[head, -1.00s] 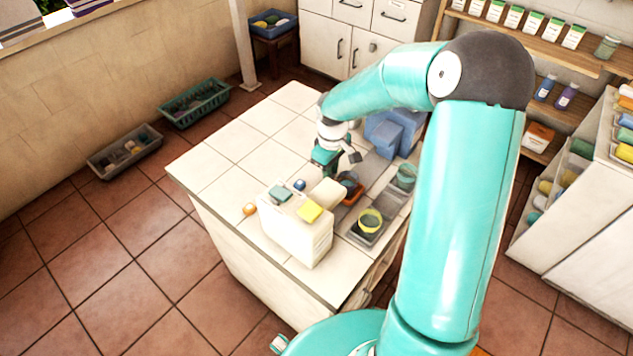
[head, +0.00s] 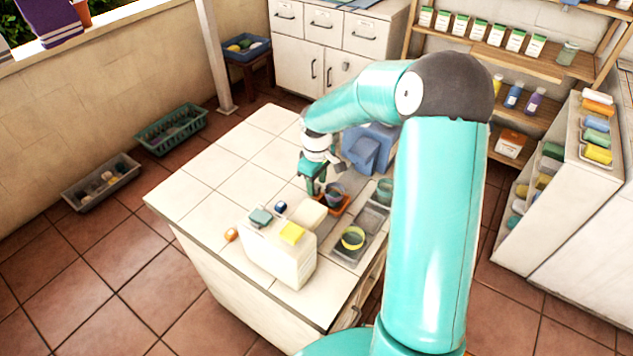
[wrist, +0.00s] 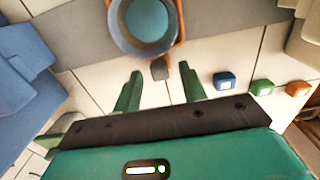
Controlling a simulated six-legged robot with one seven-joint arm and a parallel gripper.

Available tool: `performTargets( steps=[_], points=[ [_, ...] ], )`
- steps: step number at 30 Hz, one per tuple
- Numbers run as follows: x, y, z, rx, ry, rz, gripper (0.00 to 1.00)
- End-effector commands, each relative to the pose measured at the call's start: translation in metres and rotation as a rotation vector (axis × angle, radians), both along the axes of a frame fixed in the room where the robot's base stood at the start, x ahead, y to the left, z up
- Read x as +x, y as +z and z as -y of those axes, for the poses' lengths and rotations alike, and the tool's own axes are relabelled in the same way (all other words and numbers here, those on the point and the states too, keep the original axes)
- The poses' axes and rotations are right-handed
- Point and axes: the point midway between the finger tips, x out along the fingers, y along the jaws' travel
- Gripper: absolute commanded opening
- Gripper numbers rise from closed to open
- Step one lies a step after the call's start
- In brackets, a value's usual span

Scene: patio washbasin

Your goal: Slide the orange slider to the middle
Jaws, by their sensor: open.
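The orange slider (head: 346,206) is a low orange carriage on the counter, with a grey-blue cup (head: 335,192) standing on it. In the wrist view, the slider's orange edge (wrist: 181,22) shows around the cup (wrist: 147,22), which hides most of it. A dark tab (wrist: 160,69) sticks out from the slider toward me. My gripper (wrist: 160,69) is open, with its green fingertips on either side of the tab and a visible gap on both sides. In the head view, my gripper (head: 318,190) is just left of the slider, low over the counter.
A grey strip (wrist: 235,30) runs across under the cup. Small blue (wrist: 224,82), green (wrist: 262,87) and orange (wrist: 297,88) blocks lie right of my fingers. A white box (head: 280,258) with sponges stands in front. Blue containers (head: 368,150) stand behind; a basin (head: 372,218) is at right.

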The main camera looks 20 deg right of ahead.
Motion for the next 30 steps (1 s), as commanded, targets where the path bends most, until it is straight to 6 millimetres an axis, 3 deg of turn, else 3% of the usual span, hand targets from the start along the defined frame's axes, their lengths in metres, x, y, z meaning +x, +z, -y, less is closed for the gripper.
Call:
performTargets(
  steps=[18,24,30],
  points=[
    [0.001,0.118,0.000,-0.001,-0.001,0.004,0.42],
    [0.000,0.134,0.000,0.000,0.000,0.002,0.42],
    [0.000,0.134,0.000,0.000,0.000,0.002,0.42]
  ],
)
